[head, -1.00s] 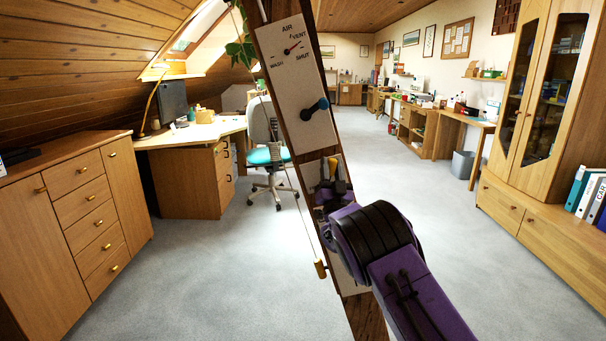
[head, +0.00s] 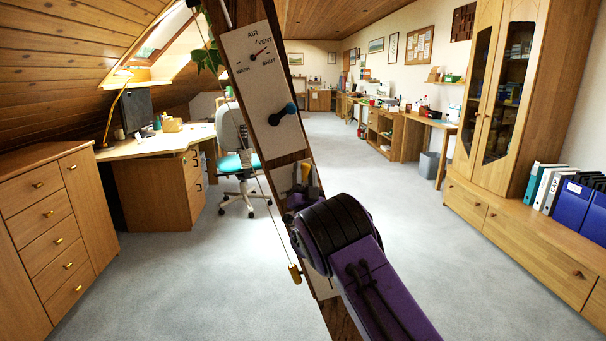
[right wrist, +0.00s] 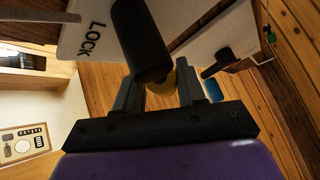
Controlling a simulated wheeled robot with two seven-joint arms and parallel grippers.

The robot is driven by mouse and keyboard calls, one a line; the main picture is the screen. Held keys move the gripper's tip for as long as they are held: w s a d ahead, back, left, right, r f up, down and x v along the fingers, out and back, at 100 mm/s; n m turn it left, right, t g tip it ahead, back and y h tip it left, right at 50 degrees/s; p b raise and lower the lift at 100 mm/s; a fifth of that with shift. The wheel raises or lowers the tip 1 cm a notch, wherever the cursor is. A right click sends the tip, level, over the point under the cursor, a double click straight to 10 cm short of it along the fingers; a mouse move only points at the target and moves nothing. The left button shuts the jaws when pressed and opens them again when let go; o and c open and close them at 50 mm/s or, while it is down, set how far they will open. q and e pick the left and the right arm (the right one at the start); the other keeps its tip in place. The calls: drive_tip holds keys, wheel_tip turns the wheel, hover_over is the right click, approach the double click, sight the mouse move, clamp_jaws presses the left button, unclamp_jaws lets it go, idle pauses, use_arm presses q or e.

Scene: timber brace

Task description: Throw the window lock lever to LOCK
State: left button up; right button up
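The lock lever has a yellow part (head: 306,172) on the lower white plate (head: 284,178) of the sloping timber brace. In the right wrist view the word LOCK (right wrist: 94,38) is on that plate. A thick black cylinder (right wrist: 141,42), seemingly part of the lever, stands close in front of my gripper. The lever's yellow part (right wrist: 168,82) shows partly behind it, between the fingers. My right gripper (head: 305,184) is at the lever, and in the wrist view its fingers (right wrist: 160,92) are apart. I cannot tell whether they touch the lever. My left gripper is not in view.
A cord with a wooden toggle (head: 295,273) hangs at the brace's left. Drawers (head: 48,220), a desk (head: 160,146) and a chair (head: 238,162) stand left, a cabinet (head: 480,195) right. The carpet between is clear.

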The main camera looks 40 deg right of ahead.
drive_tip(key=b+v, duration=0.1)
drive_tip(key=v, duration=0.9)
drive_tip(key=shift+b, duration=0.3)
drive_tip(key=shift+s+a+f, duration=0.1)
drive_tip(key=shift+a+f, duration=0.05)
wheel_tip(320, 180, down, 15)
drive_tip(key=s+a+n+g+y+p, duration=0.2)
drive_tip(key=n+g+y, duration=0.2)
drive_tip(key=y, duration=0.2)
drive_tip(key=s+a+f+n+g+y+p, duration=0.1)
drive_tip(key=s+a+f+g+y+p, duration=0.3)
drive_tip(key=s+f, duration=0.65)
drive_tip(key=s+a+f+g+y+p, duration=0.1)
drive_tip(key=s+a+f+g, duration=0.2)
drive_tip(key=s, duration=0.5)
drive_tip(key=s+a+f+g+y+p, duration=0.1)
drive_tip(key=s+a+f+g+p, duration=0.1)
drive_tip(key=s+a, duration=0.4)
drive_tip(key=s+a+f+n+g+y+p, duration=0.1)
drive_tip(key=s+a+f+g, duration=0.3)
drive_tip(key=s, duration=0.6)
drive_tip(key=shift+s+a, duration=0.25)
drive_tip(key=shift+a, duration=0.2)
